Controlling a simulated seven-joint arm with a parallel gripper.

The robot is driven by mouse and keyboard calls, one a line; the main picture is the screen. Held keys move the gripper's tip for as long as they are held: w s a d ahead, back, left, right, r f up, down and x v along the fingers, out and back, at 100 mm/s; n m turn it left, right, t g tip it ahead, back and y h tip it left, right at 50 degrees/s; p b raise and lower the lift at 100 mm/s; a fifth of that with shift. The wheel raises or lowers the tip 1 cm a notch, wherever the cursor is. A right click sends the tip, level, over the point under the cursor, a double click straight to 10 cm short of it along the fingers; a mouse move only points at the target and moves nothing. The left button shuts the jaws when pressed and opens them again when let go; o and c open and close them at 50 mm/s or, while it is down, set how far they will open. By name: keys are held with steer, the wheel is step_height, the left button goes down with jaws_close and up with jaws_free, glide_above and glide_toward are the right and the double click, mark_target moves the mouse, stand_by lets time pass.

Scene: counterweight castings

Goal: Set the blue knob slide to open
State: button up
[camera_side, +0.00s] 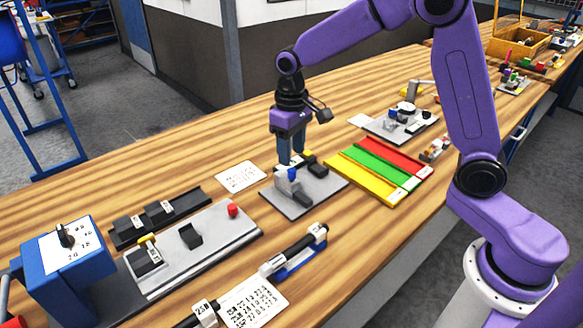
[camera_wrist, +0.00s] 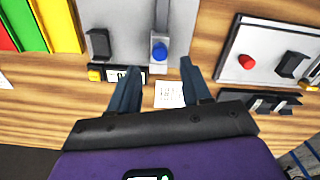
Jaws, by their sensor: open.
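The blue knob (camera_wrist: 159,52) sits on a narrow light-grey slide track on a grey plate (camera_wrist: 125,20). In the side view the blue knob (camera_side: 292,173) shows on the same plate (camera_side: 328,193), beside a grey upright part. My gripper (camera_side: 291,160) is open and empty, pointing down over the back part of the plate. In the wrist view my gripper (camera_wrist: 160,68) has one finger on each side of the knob's line, with the knob just beyond the tips. Any contact cannot be told. I cannot read any open or closed marking on the slide.
A black block (camera_wrist: 98,43) and a small display (camera_wrist: 125,74) with a yellow button are close to the left finger. Yellow, green and red strips (camera_side: 380,165) lie to the right. A plate with a red knob (camera_side: 232,210) and a blue dial box (camera_side: 70,265) stand left.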

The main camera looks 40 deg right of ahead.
mark_target(292, 169)
step_height(292, 169, down, 6)
steer(key=shift+r, duration=0.1)
stand_by(0.4)
jaws_close()
